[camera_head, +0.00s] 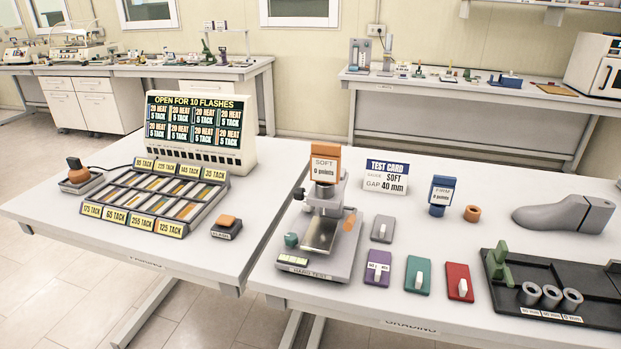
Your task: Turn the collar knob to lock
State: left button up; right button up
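The hardness test stand (318,262) sits on the right table, near its left edge. An orange block labelled "SOFT 0 points" (325,165) is at the top of its column. An orange part (349,219) shows on the right side of the column. A small teal knob (291,240) is at the left of the base. I cannot tell which of these is the collar knob, or whether it is locked. Neither of my grippers shows in the view.
A test card (387,177) reads SOFT, gap 40 mm. A blue FIRM block (441,195), orange ring (471,213), grey shoe last (565,213), several switch plates (417,276) and a black tray (508,311) stand to the right. A labelled rack (228,184) is on the left table.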

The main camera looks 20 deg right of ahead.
aim_at(300, 193)
jog(key=i+j, duration=0.2)
jog(key=j, duration=0.15)
jog(key=i+j, duration=0.15)
jog(key=j, duration=0.2)
jog(key=i+j, duration=0.2)
jog(key=j, duration=0.15)
jog(key=i+j+z, duration=0.1)
jog(key=z, duration=0.3)
jog(key=j+z, duration=0.45)
jog(key=z, duration=0.7)
jog(key=l+z, duration=0.2)
jog(key=l, duration=0.15)
jog(key=i+l+z, duration=0.15)
jog(key=l, duration=0.2)
jog(key=l+z, duration=0.2)
jog(key=l, duration=0.15)
jog(key=i, duration=0.05)
